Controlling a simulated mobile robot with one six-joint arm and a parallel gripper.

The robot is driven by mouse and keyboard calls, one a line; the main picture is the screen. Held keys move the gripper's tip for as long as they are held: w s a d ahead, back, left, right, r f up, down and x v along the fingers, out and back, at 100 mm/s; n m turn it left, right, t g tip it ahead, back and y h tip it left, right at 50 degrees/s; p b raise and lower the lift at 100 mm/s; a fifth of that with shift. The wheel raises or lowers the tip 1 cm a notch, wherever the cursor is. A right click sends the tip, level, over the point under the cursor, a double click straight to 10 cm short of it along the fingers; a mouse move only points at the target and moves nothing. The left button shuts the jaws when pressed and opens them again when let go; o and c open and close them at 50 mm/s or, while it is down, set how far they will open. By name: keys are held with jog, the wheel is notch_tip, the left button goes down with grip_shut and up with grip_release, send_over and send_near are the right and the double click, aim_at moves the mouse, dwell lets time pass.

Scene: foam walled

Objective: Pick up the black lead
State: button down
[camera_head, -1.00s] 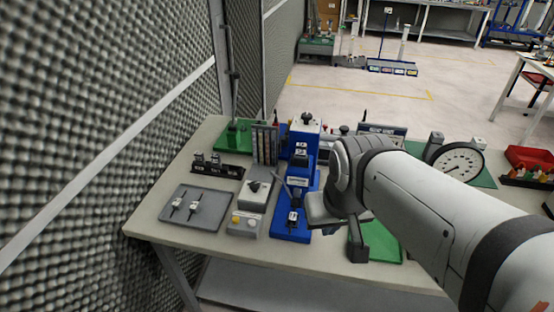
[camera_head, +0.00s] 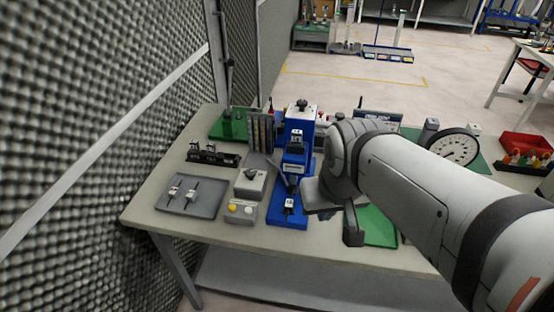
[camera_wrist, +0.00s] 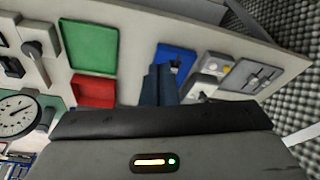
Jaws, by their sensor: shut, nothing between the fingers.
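No separate black lead stands out clearly. Two small parts with white tags and dark thin ends (camera_head: 182,191) lie in the grey tray (camera_head: 205,211) at the left of the table; I cannot tell whether one is the lead. A similar tagged part (camera_head: 289,204) sits on the base of the blue press (camera_head: 290,220). My gripper (camera_head: 353,236) is right of the press, over the front of the table near a green mat. In the wrist view its dark fingers (camera_wrist: 160,82) are together and empty, and the grey tray (camera_wrist: 240,78) lies to their right.
A box with yellow and white buttons (camera_head: 241,211) stands between tray and press. A black rack (camera_head: 212,154) is behind the tray. A large dial gauge (camera_head: 456,148) and red bin (camera_head: 527,146) are at right. A foam wall (camera_head: 90,110) bounds the left.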

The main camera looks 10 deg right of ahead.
jog(key=c, duration=2.1)
grip_release()
jog(key=shift+o, duration=0.7)
jog(key=shift+w, duration=0.2)
jog(key=w+f, duration=0.1)
jog(key=w, duration=0.2)
jog(key=w+a+f+m+g, duration=0.1)
jog(key=w, duration=0.2)
jog(key=w+a+f+m+g, duration=0.1)
jog(key=w+f, duration=0.1)
jog(key=w, duration=0.1)
jog(key=shift+a+h, duration=0.2)
jog(key=shift+h, duration=0.2)
jog(key=m+g+h, duration=0.1)
jog(key=m+g, duration=0.1)
send_near(287, 216)
jog(key=f, duration=0.2)
jog(key=f+p, duration=0.1)
jog(key=f, duration=0.2)
jog(key=d+f, duration=0.1)
jog(key=f, duration=0.2)
jog(key=shift+s+p, duration=0.35)
jog(key=shift+p, duration=0.05)
